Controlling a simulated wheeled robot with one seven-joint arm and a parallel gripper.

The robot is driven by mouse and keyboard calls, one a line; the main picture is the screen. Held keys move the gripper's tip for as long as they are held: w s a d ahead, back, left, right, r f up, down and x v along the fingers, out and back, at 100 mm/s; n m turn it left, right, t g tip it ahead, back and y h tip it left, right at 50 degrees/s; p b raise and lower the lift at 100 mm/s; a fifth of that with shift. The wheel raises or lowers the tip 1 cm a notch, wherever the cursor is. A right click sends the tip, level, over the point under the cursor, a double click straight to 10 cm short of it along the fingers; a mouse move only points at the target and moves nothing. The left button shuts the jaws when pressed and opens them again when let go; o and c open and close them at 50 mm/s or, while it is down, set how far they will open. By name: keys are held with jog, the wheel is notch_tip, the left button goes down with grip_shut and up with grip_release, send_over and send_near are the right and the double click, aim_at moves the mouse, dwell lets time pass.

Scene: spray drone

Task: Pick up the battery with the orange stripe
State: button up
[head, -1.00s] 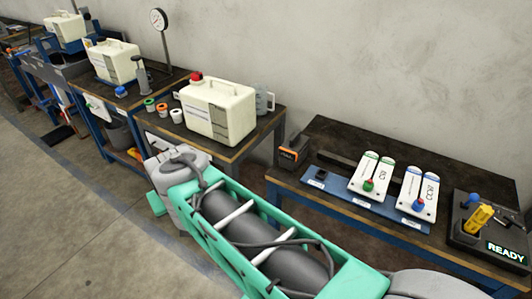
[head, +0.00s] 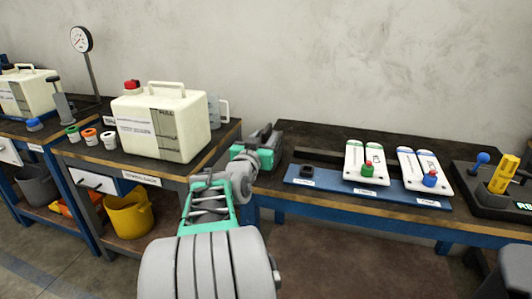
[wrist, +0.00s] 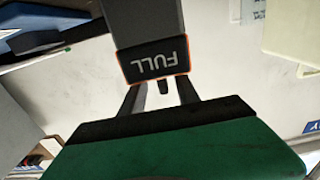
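The battery with the orange stripe (wrist: 152,60) is a dark grey block in the wrist view. Its end face reads FULL, upside down in the picture, inside an orange border. In the head view I cannot make it out apart from my gripper. My gripper (head: 262,145) is at the left end of the right-hand workbench. In the wrist view its green body fills the bottom. Two dark fingers reach up behind the battery's labelled end, with a gap between them. Their tips are hidden by the battery, so I cannot tell whether they grip it.
A black unit with a yellow part (head: 503,175) stands at right. A cream tank (head: 185,130) is close left of my gripper.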

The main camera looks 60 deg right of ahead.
aim_at(267, 128)
jog(key=d, duration=0.2)
jog(key=w+d, duration=0.1)
jog(key=shift+d, duration=0.4)
jog(key=shift+c, duration=0.5)
grip_shut()
dwell(0.4)
jog(key=shift+r, duration=0.3)
